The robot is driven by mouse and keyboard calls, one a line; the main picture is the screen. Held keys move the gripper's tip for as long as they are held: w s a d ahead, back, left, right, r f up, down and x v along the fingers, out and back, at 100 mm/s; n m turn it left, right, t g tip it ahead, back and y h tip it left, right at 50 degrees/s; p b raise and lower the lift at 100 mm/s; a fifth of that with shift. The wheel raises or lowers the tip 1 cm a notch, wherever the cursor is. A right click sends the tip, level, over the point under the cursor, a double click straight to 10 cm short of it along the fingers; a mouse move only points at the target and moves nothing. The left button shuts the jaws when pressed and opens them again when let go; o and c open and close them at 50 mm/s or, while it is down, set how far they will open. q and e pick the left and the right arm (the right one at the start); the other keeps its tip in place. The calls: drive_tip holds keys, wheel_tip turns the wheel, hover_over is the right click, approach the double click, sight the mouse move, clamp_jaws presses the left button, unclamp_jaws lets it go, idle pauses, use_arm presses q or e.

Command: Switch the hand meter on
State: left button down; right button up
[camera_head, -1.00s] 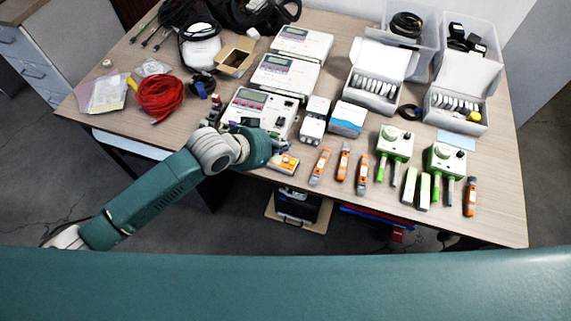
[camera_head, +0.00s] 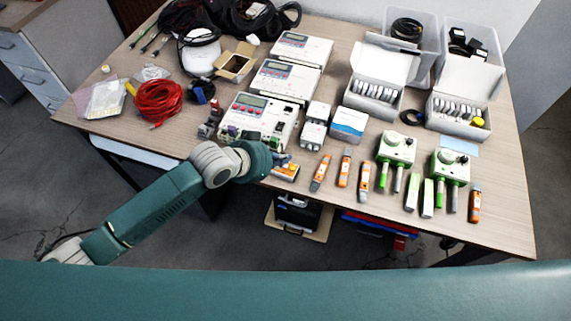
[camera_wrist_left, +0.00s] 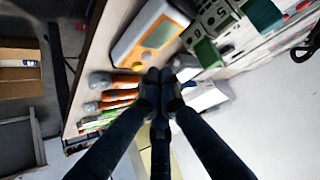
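The hand meter (camera_head: 286,171), a small orange and white device, lies near the table's front edge, partly hidden by my left wrist. In the left wrist view the meter (camera_wrist_left: 150,34) shows a pale case around an orange face with a grey display. My left gripper (camera_head: 279,158) is at the meter in the head view, mostly hidden behind my arm. In the left wrist view its dark fingertips (camera_wrist_left: 160,77) are together, with nothing seen between them, beside the meter's edge. Whether they touch it I cannot tell. My right gripper is not in view.
White control units (camera_head: 258,117) stand just behind my left gripper. Orange pen-like testers (camera_head: 321,172) lie to the right, then green-and-white sensors (camera_head: 396,148). A red cable coil (camera_head: 158,100) lies left. Open white boxes (camera_head: 373,95) stand at the back right.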

sight(282, 168)
use_arm(q)
drive_tip(key=shift+f, duration=0.1)
idle(0.7)
drive_tip(key=shift+f, duration=0.3)
drive_tip(key=shift+f, duration=0.45)
idle(0.8)
drive_tip(key=shift+r, duration=0.15)
drive_tip(key=shift+r+p, duration=0.65)
drive_tip(key=shift+p, duration=0.2)
wheel_tip(282, 168, up, 5)
drive_tip(key=p, duration=0.5)
drive_tip(key=shift+r, duration=0.1)
